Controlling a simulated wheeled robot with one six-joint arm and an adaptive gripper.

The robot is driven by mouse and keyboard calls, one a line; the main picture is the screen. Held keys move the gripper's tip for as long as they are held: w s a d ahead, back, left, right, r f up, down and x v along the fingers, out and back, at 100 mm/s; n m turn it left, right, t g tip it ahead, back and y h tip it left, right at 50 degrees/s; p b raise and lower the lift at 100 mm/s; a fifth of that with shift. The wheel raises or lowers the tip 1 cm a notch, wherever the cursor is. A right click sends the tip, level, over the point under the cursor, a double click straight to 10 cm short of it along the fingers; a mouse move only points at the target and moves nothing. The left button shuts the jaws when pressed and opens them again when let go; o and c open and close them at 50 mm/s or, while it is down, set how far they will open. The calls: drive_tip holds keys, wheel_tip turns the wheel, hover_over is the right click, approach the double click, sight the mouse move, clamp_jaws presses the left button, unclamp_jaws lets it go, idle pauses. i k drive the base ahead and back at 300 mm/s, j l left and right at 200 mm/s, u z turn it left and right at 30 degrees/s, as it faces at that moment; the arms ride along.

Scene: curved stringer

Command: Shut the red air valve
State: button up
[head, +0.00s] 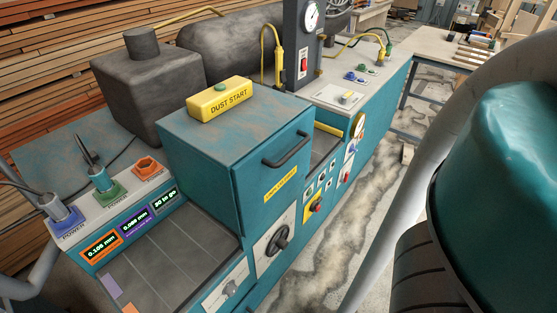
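No part in the head view can be identified for certain as the red air valve. A small red part (304,65) sits on the upright dark column, below a round white gauge (312,15). My gripper is not in view.
A teal cabinet with a black handle (287,149) bears a yellow DUST START box (220,99). A large teal rounded body (500,190) and grey pipe block the right side. Stained floor (345,220) lies open between.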

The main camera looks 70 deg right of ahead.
sight(343, 181)
drive_tip(key=z, duration=0.4)
drive_tip(key=k+z, duration=0.1)
drive_tip(key=z, duration=0.7)
drive_tip(key=k+z, duration=0.1)
drive_tip(key=z, duration=0.75)
drive_tip(key=i+l+u, duration=0.3)
drive_tip(key=u, duration=0.15)
drive_tip(key=i+l+u, duration=0.25)
drive_tip(key=l+u, duration=0.15)
